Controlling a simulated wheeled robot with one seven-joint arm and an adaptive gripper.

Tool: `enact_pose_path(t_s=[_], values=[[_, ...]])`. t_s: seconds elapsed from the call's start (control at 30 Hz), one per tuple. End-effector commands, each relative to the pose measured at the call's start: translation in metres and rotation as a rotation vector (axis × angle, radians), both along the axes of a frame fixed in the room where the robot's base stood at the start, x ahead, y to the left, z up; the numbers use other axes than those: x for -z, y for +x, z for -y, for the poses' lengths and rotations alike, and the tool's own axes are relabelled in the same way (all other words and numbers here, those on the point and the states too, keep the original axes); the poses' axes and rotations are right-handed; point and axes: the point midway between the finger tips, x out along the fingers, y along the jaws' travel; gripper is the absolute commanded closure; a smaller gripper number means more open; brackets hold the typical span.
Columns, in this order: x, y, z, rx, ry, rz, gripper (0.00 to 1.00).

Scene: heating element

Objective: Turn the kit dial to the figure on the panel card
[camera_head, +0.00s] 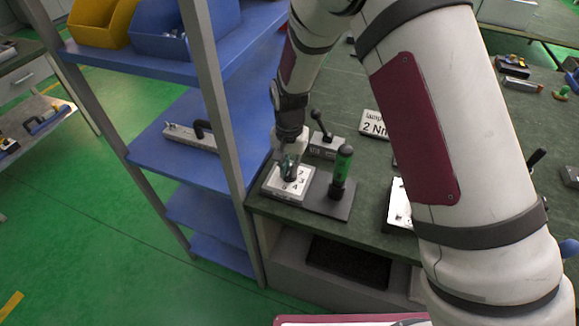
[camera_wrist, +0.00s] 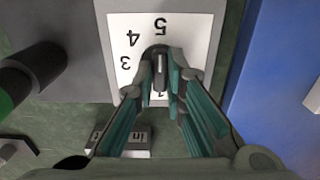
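The kit dial is a dark knob (camera_wrist: 160,62) on a white plate (camera_wrist: 205,35) with black figures; 5, 4 and 3 read clearly in the wrist view, upside down, and a 1 is partly hidden. The knob's pale ridge lies lengthwise in that view, between the 5 and the 1. My gripper (camera_wrist: 161,85) reaches down over the plate with its teal-padded fingers apart, one on each side of the knob; contact is unclear. In the head view my gripper (camera_head: 290,167) is above the white dial box (camera_head: 286,191). A white card (camera_head: 374,126) shows "2 Nm"; my arm partly hides it.
A green-handled tool (camera_head: 343,164) stands upright on a dark base (camera_head: 328,196) beside the dial. A grey block with a black lever (camera_head: 322,130) stands behind it. The blue shelf rack (camera_head: 160,160) is close on the left. Other tools lie at the far right.

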Motion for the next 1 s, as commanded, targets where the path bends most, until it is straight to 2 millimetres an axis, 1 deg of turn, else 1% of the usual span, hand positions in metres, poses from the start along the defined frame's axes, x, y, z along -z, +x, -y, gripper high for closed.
enact_pose_path(t_s=[0.27,0.47,0.67,1.0], values=[[0.0002,0.0001,0.0001,-0.023,0.0,0.0,1.0],[0.0006,0.0002,-0.0002,-0.112,0.0,-0.001,1.0],[0.0006,0.0009,-0.0001,-0.27,0.001,0.0,1.0],[0.0007,0.0009,-0.0002,-0.594,0.001,0.0,1.0]])
